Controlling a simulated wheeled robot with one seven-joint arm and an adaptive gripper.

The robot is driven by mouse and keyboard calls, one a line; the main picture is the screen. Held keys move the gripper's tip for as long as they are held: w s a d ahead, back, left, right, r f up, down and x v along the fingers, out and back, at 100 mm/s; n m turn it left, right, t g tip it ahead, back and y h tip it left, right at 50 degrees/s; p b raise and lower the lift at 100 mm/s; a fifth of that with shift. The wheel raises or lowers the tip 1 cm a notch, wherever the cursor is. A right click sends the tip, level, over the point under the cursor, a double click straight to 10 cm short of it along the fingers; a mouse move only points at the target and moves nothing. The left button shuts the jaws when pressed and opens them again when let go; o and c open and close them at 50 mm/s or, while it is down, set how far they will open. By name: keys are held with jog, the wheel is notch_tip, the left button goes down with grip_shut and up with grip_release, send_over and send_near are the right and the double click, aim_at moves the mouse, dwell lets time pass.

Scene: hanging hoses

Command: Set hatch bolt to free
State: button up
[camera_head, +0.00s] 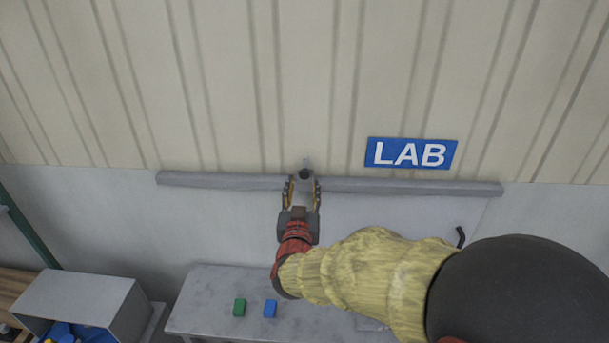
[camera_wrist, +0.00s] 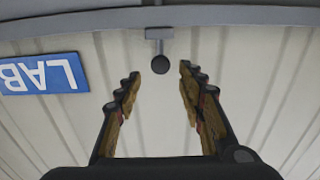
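A small dark round knob (camera_head: 305,174) on a short grey bracket sits at the grey rail (camera_head: 410,187) on the wall. I take it to be the hatch bolt. My gripper (camera_head: 304,181) is open and empty, reaching up to the knob. In the wrist view the picture is upside down; the knob (camera_wrist: 160,64) shows between the spread fingertips of my gripper (camera_wrist: 160,71), with a gap on each side. I cannot tell whether the tips are level with it in depth. No finger visibly touches it.
A blue LAB sign (camera_head: 411,153) is on the ribbed wall right of the knob. A black handle (camera_head: 460,237) is at lower right. A grey bench (camera_head: 205,300) below bears a green block (camera_head: 239,307) and a blue block (camera_head: 270,308). A grey bin (camera_head: 120,305) stands lower left.

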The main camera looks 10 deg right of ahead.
aim_at(304, 175)
jog(key=p+x, duration=0.1)
jog(key=x, duration=0.6)
jog(key=shift+a, duration=0.1)
jog(key=shift+s, duration=0.1)
jog(key=shift+c, duration=0.6)
jog(key=shift+f, duration=0.1)
grip_shut()
